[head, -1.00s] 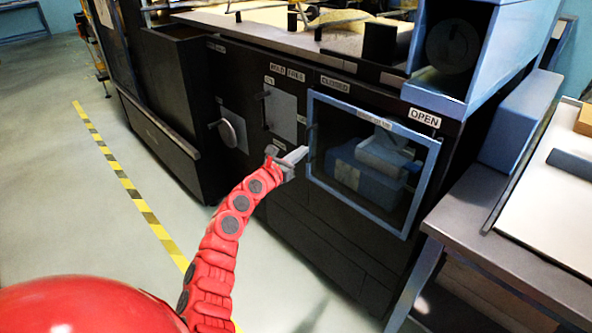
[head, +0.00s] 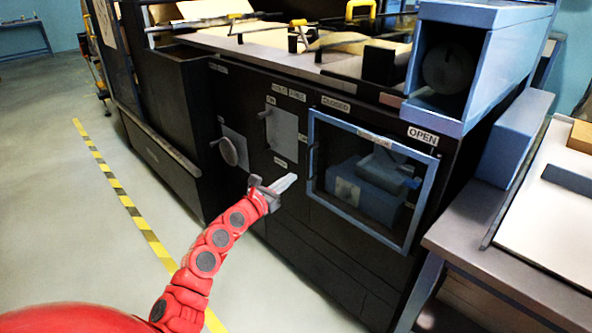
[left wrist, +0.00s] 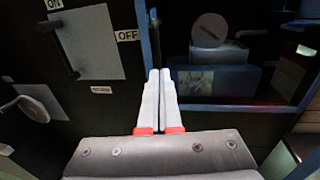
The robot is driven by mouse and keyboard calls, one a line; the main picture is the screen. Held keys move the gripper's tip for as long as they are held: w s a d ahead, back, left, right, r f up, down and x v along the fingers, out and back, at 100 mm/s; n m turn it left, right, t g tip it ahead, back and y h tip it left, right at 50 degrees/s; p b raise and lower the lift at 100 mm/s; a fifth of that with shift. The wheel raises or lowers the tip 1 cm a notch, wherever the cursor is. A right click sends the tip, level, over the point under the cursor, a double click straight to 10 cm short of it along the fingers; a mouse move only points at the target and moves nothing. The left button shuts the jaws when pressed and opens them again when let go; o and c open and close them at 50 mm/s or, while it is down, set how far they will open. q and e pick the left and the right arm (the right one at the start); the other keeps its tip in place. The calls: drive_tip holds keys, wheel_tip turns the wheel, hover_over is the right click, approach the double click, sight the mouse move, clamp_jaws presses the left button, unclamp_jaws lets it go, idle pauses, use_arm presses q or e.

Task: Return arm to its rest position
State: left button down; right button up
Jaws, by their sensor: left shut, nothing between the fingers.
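My left arm (head: 208,258) is red and comes up from the lower left in the head view. Its gripper (head: 284,183) is shut and empty. It is in front of the black machine cabinet, left of the blue-framed window door (head: 428,200). In the left wrist view the two grey fingers (left wrist: 157,98) lie together with nothing between them. They point at the cabinet beside the door's blue edge (left wrist: 143,40). My right gripper is not in view.
The black cabinet has a grey switch panel (head: 281,130) with a lever and a round knob (head: 229,152). A work table (head: 470,225) stands at right. The floor at left is open, with a yellow-black stripe (head: 133,212).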

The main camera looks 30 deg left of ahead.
use_arm(q)
drive_tip(key=s, duration=0.6)
drive_tip(key=shift+s+a+f, duration=0.3)
